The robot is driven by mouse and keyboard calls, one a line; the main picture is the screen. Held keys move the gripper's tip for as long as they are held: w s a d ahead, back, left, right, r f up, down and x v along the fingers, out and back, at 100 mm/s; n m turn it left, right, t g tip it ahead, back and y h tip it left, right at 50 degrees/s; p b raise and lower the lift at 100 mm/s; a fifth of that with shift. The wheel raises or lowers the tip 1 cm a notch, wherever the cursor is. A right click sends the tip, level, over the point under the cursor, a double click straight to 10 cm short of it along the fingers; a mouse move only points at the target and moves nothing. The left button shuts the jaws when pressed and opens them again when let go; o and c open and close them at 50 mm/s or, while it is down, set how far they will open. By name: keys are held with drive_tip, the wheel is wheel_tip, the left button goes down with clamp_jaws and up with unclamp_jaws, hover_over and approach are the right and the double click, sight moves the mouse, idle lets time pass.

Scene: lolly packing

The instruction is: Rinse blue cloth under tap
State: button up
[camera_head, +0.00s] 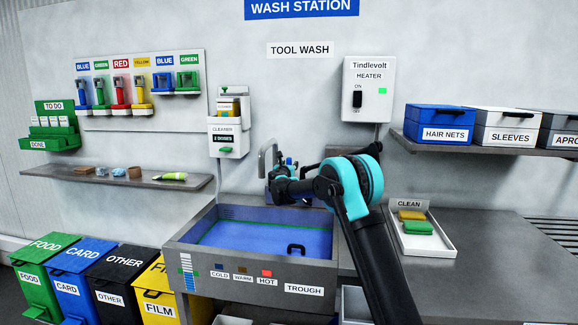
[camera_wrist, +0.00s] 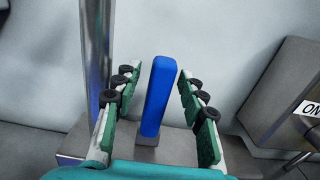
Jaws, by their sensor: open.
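My gripper (camera_head: 283,172) is at the back of the trough (camera_head: 225,262), beside the curved metal tap (camera_head: 266,158). In the wrist view my gripper (camera_wrist: 158,100) is open, with one finger on each side of an upright blue lever (camera_wrist: 160,92). The lever stands on a small grey base, and gaps show between it and both fingers. The tap's shiny pipe (camera_wrist: 96,50) rises just left of the fingers. The trough's inside looks blue, and a dark handle-like shape (camera_head: 296,247) shows in it. I cannot make out a blue cloth for certain.
A heater box (camera_head: 369,88) hangs on the wall to the right. A tray (camera_head: 441,243) marked CLEAN holds yellow and green pads on the right counter. A shelf (camera_head: 100,176) with small items is at left, above several bins.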

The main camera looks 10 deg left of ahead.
clamp_jaws()
drive_tip(key=shift+s, duration=0.15)
idle(0.4)
drive_tip(key=shift+s+f+t, duration=0.1)
drive_tip(key=shift+s+t, duration=0.7)
drive_tip(key=shift+t, duration=0.5)
unclamp_jaws()
drive_tip(key=shift+s, duration=0.1)
